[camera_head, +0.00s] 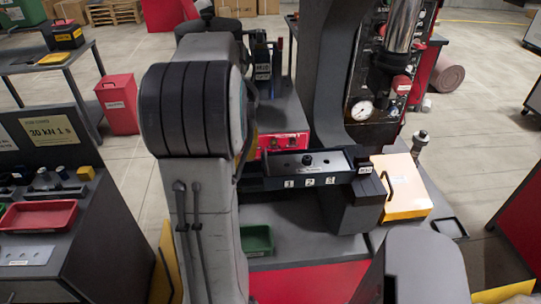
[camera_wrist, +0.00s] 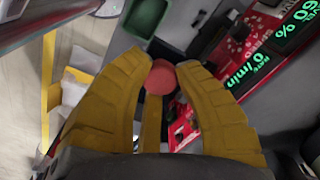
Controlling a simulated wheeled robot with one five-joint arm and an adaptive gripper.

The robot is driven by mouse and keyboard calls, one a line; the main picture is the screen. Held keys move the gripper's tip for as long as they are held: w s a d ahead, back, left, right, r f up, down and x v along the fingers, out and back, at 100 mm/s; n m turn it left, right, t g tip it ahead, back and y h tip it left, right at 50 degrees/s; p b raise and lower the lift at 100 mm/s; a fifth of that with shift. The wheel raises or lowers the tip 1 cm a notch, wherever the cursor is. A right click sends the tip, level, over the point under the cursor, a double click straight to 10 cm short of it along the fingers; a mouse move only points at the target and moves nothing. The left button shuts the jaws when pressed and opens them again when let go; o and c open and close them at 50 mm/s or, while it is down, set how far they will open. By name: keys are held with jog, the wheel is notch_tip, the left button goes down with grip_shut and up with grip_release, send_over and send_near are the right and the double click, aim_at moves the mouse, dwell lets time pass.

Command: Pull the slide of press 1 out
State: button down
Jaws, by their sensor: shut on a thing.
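In the wrist view, the yellow fingers of my gripper (camera_wrist: 160,82) are closed around a round salmon-red knob (camera_wrist: 160,75). I cannot see what the knob is fixed to. In the head view my gripper is hidden behind my arm. The press (camera_head: 330,80) with a round gauge stands right of my arm. A dark slide-like bar (camera_head: 308,163) with labels 1, 2 and 3 and a small black knob lies across its front. I cannot tell whether this bar is the slide of press 1.
A green tray (camera_head: 257,240) sits on the bench below the bar; it also shows in the wrist view (camera_wrist: 146,16). Green-lit displays (camera_wrist: 275,45) are close on the right in the wrist view. A side bench (camera_head: 70,190) stands left.

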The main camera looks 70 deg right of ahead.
jog(key=w+a, duration=0.3)
jog(key=w, duration=0.5)
jog(key=shift+w+a+f, duration=0.2)
jog(key=shift+a, duration=0.1)
jog(key=c, duration=1.4)
grip_release()
jog(key=o, duration=0.3)
jog(key=shift+w, duration=0.3)
jog(key=shift+o, duration=1.2)
jog(key=shift+s+r, duration=0.1)
jog(key=shift+r, duration=0.1)
